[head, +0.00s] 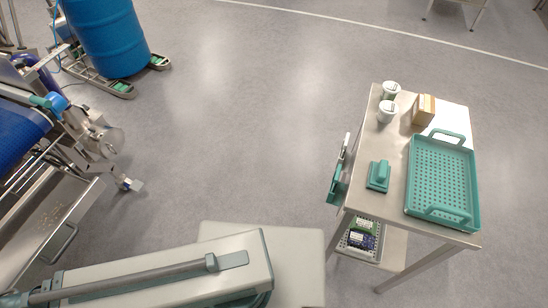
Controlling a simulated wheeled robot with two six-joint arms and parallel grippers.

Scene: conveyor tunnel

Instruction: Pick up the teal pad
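A teal pad (378,176) with a raised grip on top lies on the steel table (395,165), near its left edge and just left of the teal perforated tray (410,190). It appears apart from the tray. Neither of my grippers shows in the head view, so nothing is seen touching the pad.
Two white cups (387,111) and a tan block (424,109) stand at the table's far end. Teal and white items (336,186) hang at its left side. A lower shelf holds a basket (344,246). A blue drum (106,38) and conveyor (22,125) stand left. Open floor lies between.

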